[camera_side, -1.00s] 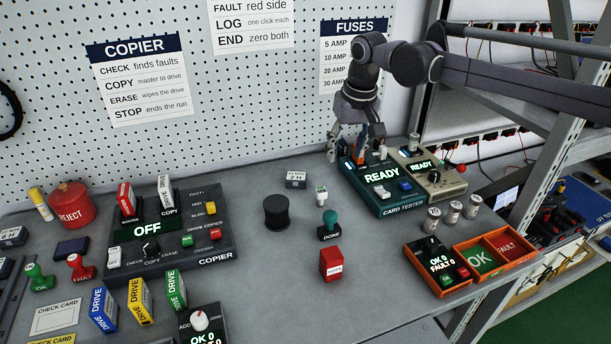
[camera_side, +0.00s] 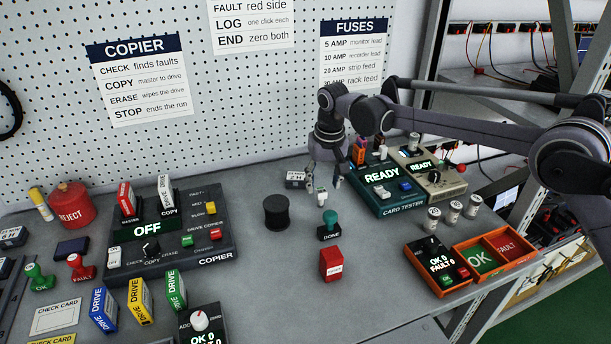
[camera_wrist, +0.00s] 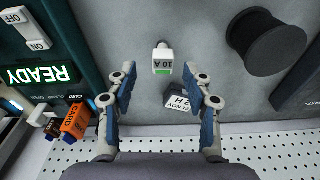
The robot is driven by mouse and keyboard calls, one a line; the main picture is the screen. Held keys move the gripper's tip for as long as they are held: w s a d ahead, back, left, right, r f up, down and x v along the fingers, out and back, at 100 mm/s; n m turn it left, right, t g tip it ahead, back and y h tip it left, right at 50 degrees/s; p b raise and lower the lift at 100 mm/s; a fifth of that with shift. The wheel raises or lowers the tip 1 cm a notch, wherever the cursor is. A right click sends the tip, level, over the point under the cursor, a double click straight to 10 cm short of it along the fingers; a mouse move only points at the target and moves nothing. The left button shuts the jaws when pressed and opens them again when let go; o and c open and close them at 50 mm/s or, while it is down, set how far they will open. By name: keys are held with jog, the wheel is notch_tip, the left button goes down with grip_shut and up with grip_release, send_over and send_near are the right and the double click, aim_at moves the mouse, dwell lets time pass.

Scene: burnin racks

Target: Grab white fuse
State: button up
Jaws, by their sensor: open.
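The white fuse (camera_side: 322,196) stands on the grey bench between the black spool and the card tester. In the wrist view the white fuse (camera_wrist: 162,60) shows a green band and a label that seems to read 10 A. My gripper (camera_side: 324,190) points down close above and behind the fuse in the side view. In the wrist view my gripper (camera_wrist: 166,88) is open, with its two blue-padded fingers spread wide. The fuse lies just beyond the fingertips, between their lines, and nothing is held.
A small labelled block (camera_wrist: 182,100) sits between the fingers in the wrist view. A black spool (camera_side: 277,212) stands left of the fuse, a teal stamp (camera_side: 330,222) in front, and the card tester (camera_side: 385,190) to the right.

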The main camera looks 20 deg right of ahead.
aim_at(321, 190)
jog(key=f, duration=0.4)
jog(key=shift+w+a, duration=0.15)
jog(key=shift+w, duration=0.1)
jog(key=shift+c, duration=0.3)
grip_shut()
jog(key=shift+r, duration=0.15)
